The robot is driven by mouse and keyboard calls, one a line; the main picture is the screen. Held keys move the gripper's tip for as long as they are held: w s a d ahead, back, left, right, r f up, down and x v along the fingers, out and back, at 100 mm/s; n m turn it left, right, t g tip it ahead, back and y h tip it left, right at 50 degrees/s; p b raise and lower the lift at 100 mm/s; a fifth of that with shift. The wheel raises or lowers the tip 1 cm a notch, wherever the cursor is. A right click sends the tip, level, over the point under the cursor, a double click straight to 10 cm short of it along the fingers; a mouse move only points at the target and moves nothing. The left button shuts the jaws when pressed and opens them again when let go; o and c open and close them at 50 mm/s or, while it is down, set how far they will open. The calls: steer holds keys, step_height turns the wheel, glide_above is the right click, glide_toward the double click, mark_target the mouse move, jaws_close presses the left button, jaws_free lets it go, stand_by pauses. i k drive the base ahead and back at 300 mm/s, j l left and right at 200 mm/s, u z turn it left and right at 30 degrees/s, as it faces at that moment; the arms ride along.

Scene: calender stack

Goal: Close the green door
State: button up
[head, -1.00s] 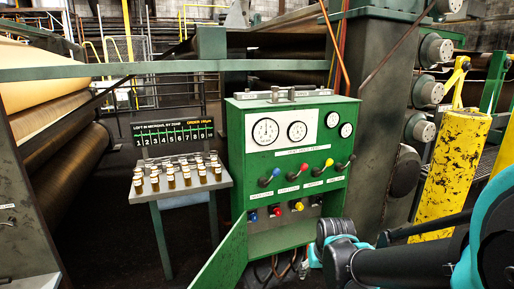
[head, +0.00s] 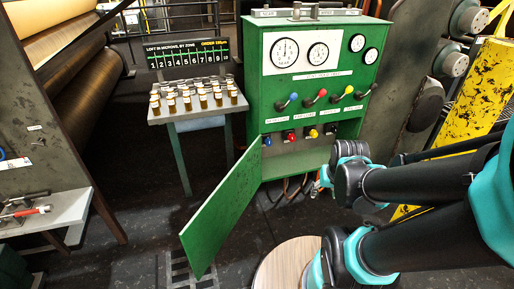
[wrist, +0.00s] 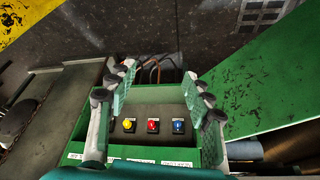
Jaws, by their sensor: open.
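The green door (head: 222,212) stands wide open from the lower left edge of the green cabinet (head: 260,100). It swings out toward the front left. The lower compartment is uncovered and shows small coloured knobs. In the wrist view the door (wrist: 265,80) fills the right side, to the right of my gripper (wrist: 158,72). My gripper is open and empty, with its fingers spread before the compartment, where yellow, red and blue knobs show between them. In the head view my gripper (head: 325,183) is near the cabinet's lower right and partly hidden by my arm.
A small table (head: 195,109) with several amber vials stands left of the cabinet. Coloured levers (head: 315,99) stick out above the compartment. A round wooden top (head: 285,265) stands at the bottom, near the door. A yellow post (head: 475,90) is at the right.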

mark_target(202, 237)
steer(key=k+j+z, duration=0.1)
steer(key=j, duration=0.35)
steer(key=k+j+z, duration=0.15)
steer(key=j, duration=0.3)
steer(key=j+z, duration=0.1)
steer(key=j, duration=0.35)
steer(key=k+j+z, duration=0.15)
steer(key=j, duration=0.3)
steer(key=k+j+z, duration=0.1)
steer(key=j, duration=0.3)
steer(key=k+j+z, duration=0.1)
steer(key=k+j, duration=0.2)
steer(key=k+j+z, duration=0.15)
steer(key=j, duration=0.35)
steer(key=k, duration=0.6)
